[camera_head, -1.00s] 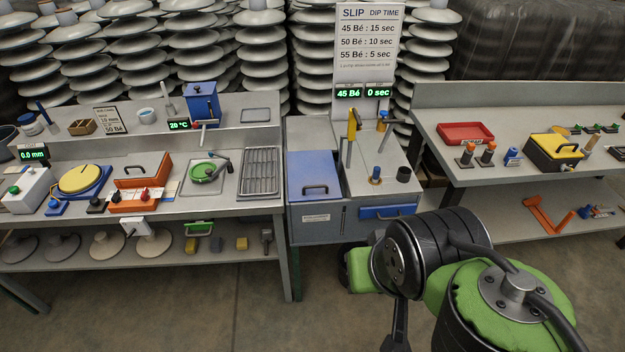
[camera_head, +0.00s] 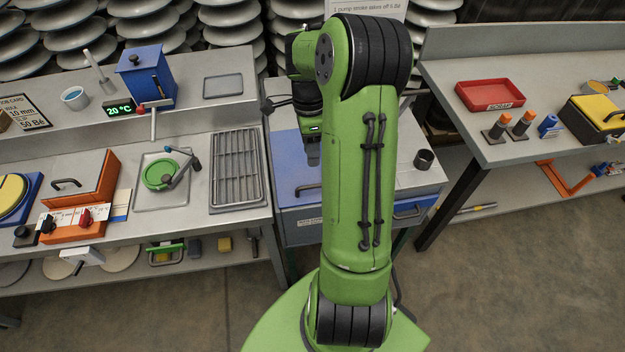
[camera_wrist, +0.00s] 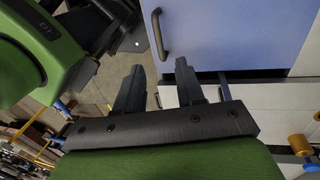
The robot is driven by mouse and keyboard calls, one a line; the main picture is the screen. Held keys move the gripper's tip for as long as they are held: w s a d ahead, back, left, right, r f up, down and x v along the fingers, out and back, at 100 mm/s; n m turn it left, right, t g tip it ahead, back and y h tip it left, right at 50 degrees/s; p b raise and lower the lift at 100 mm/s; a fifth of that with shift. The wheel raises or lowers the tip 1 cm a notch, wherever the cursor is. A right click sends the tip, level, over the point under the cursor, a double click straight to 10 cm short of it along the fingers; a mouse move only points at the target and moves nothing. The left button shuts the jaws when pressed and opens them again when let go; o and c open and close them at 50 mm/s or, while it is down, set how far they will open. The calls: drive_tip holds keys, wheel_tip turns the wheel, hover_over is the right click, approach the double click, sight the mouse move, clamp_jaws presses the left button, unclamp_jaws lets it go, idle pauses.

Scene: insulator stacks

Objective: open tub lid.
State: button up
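The blue tub lid (camera_head: 285,160) lies flat and shut on the tub's bench (camera_head: 408,178), with a dark bar handle (camera_head: 306,188) near its front edge. My arm hides the bench's middle and part of the lid. My gripper (camera_head: 313,158) hangs over the lid, just behind the handle in the picture. In the wrist view the lid (camera_wrist: 235,35) fills the upper right and the handle (camera_wrist: 160,35) stands beyond my fingertips. My gripper (camera_wrist: 160,72) is open there, with an empty gap between its fingers, apart from the handle.
A metal rack (camera_head: 237,168) and a green round part (camera_head: 160,174) lie on the left bench. A blue box (camera_head: 147,78) stands behind them. A dark cup (camera_head: 424,159) is at the tub bench's right. A red scrap tray (camera_head: 490,95) sits on the right table.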

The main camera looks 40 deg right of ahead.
drive_tip(key=b, duration=0.2)
hover_over(313, 178)
drive_tip(key=s+a, duration=0.3)
wheel_tip(313, 178, down, 9)
drive_tip(key=shift+s+r, duration=0.1)
clamp_jaws()
